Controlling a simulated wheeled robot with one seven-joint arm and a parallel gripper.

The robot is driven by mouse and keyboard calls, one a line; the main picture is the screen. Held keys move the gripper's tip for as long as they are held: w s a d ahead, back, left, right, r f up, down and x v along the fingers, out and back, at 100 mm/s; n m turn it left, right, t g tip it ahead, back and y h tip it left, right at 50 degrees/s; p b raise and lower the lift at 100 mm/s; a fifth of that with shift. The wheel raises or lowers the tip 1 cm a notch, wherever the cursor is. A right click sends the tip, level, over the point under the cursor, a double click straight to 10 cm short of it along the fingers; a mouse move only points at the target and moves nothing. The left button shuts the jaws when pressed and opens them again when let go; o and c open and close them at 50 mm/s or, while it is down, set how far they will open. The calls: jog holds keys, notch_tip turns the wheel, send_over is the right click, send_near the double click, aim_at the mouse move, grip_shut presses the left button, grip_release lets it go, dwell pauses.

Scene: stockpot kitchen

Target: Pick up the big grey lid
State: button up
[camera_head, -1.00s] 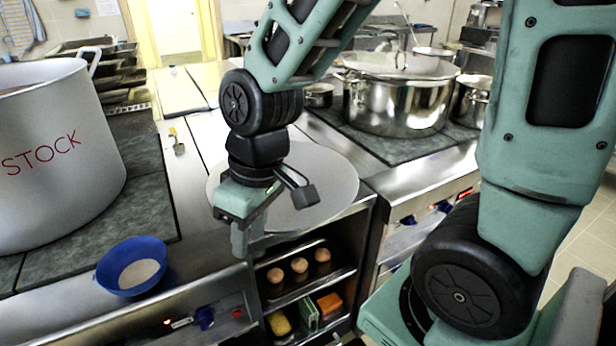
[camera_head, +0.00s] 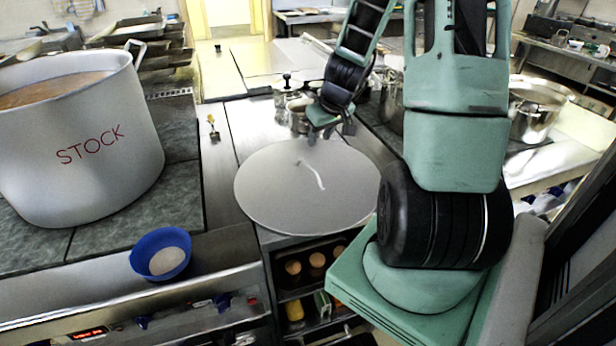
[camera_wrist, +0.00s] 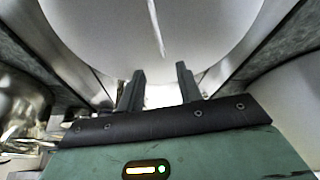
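The big grey lid (camera_head: 270,195) lies flat on the steel counter between the two stove tops, with a thin pale handle (camera_head: 314,172) across its middle. It also shows in the wrist view (camera_wrist: 100,30), where its near rim lies just beyond my fingertips. My gripper (camera_head: 326,132) is above the far edge of the lid in the head view. In the wrist view my gripper (camera_wrist: 160,80) has its two fingers apart with nothing between them. The handle is apart from the fingers.
A large stockpot (camera_head: 80,150) marked STOCK stands at the left, with a blue bowl (camera_head: 160,254) near the counter's front edge. Small metal containers (camera_head: 290,100) stand behind the lid. A shiny pot (camera_head: 535,110) is at the right. Open shelves (camera_head: 310,280) hold goods below the lid.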

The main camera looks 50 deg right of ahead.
jog(key=p, duration=0.1)
send_near(308, 166)
jog(key=x, duration=0.5)
jog(key=shift+w+d+f, duration=0.1)
jog(key=shift+d+f, duration=0.05)
jog(key=shift+d, duration=0.05)
jog(key=shift+p+x, duration=0.8)
jog(key=shift+x, duration=1.85)
grip_shut()
